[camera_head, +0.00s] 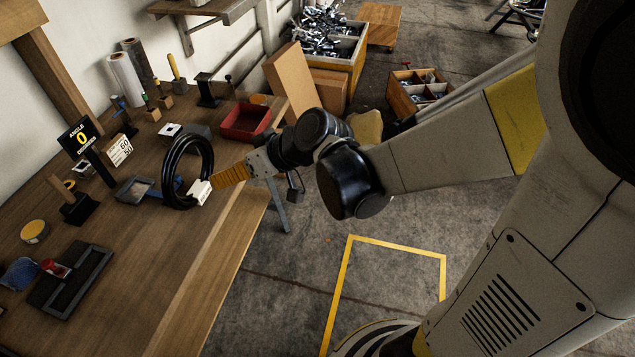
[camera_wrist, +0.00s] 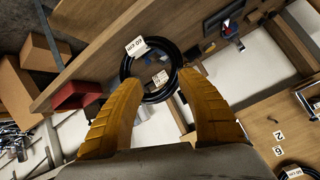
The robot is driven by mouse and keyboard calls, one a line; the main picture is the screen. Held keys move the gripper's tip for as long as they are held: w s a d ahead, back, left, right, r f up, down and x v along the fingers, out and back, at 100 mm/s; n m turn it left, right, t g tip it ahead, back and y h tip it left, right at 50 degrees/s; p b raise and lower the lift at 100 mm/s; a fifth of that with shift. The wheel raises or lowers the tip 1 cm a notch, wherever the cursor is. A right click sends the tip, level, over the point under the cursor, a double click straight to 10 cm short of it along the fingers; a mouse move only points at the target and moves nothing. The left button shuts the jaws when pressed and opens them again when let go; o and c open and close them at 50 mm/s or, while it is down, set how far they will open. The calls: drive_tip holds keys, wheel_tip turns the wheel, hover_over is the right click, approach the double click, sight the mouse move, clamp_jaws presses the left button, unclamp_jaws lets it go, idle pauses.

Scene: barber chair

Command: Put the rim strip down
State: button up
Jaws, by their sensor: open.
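The rim strip (camera_head: 168,160) is a coiled black ring with a white tag, above or on the wooden workbench (camera_head: 110,235). It looks upright or tilted in the head view. In the wrist view, the rim strip (camera_wrist: 124,68) lies across the space just beyond my fingertips. My gripper (camera_head: 215,183) points left at the coil, its yellow fingers close to the tag. In the wrist view, my gripper (camera_wrist: 158,82) has its two fingers spread apart on either side of the coil's near part. I cannot tell whether a finger touches the coil or whether the coil rests on the bench.
Near the coil are a blue-grey tray (camera_head: 135,189) and a red bin (camera_head: 245,122). A sign reading angle 0 (camera_head: 80,138) and a black tray (camera_head: 70,281) stand farther left and front. The bench's front strip is bare. Another tagged black coil (camera_wrist: 291,168) shows in the wrist view.

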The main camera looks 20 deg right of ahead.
drive_tip(key=s+d+r+m+h, duration=0.2)
drive_tip(key=s+d+h, duration=0.1)
drive_tip(key=s+d, duration=0.4)
drive_tip(key=s+d+r+m+h, duration=0.2)
drive_tip(key=s+d+m+h, duration=0.1)
drive_tip(key=s+d, duration=0.4)
drive_tip(key=shift+s+h, duration=0.15)
drive_tip(key=shift+h, duration=0.65)
drive_tip(key=shift+r, duration=0.1)
